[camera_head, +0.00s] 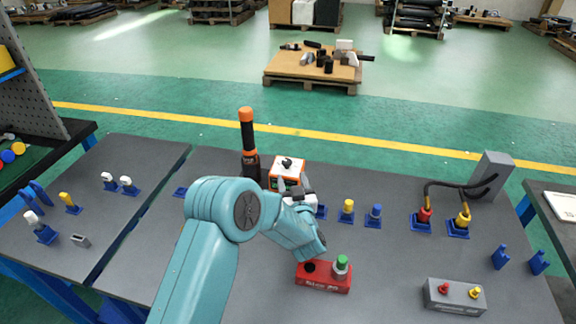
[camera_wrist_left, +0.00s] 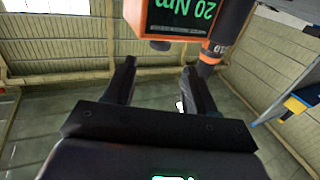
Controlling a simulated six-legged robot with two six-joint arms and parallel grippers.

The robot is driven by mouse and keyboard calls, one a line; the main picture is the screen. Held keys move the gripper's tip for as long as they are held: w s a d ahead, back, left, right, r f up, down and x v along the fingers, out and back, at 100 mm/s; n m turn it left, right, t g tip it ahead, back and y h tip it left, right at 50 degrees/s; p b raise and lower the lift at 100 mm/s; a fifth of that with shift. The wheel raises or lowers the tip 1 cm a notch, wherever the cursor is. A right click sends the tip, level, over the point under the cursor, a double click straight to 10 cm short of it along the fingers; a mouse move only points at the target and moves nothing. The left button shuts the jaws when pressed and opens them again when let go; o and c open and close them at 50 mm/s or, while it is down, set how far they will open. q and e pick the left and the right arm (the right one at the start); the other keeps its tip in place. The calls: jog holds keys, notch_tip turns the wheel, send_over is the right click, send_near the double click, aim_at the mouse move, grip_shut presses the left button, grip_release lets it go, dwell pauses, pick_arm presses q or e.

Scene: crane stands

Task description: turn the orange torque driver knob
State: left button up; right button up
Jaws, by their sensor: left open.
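The orange torque driver box (camera_head: 287,173) stands near the back middle of the bench, with a dark knob (camera_head: 287,161) on its top. In the left wrist view the box (camera_wrist_left: 145,14) is upside down at the top edge, its display reading 20 Nm. The dark knob (camera_wrist_left: 160,45) shows there just beyond and between the fingertips. My left gripper (camera_wrist_left: 159,72) is open, with nothing between its fingers. In the head view my left gripper (camera_head: 290,190) is close in front of the box, partly covering it. I cannot tell whether it touches. My right gripper is out of view.
A tall black tool with an orange top (camera_head: 247,135) stands just left of the box. A red block (camera_head: 323,285) with a green-topped piece lies in front. Blue holders, a cabled grey stand (camera_head: 492,175) and a grey box (camera_head: 455,298) are to the right.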

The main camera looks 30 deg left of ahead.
aim_at(287, 164)
pick_arm(q)
jog(key=x, duration=0.7)
jog(key=shift+p, duration=0.35)
jog(key=c, duration=1)
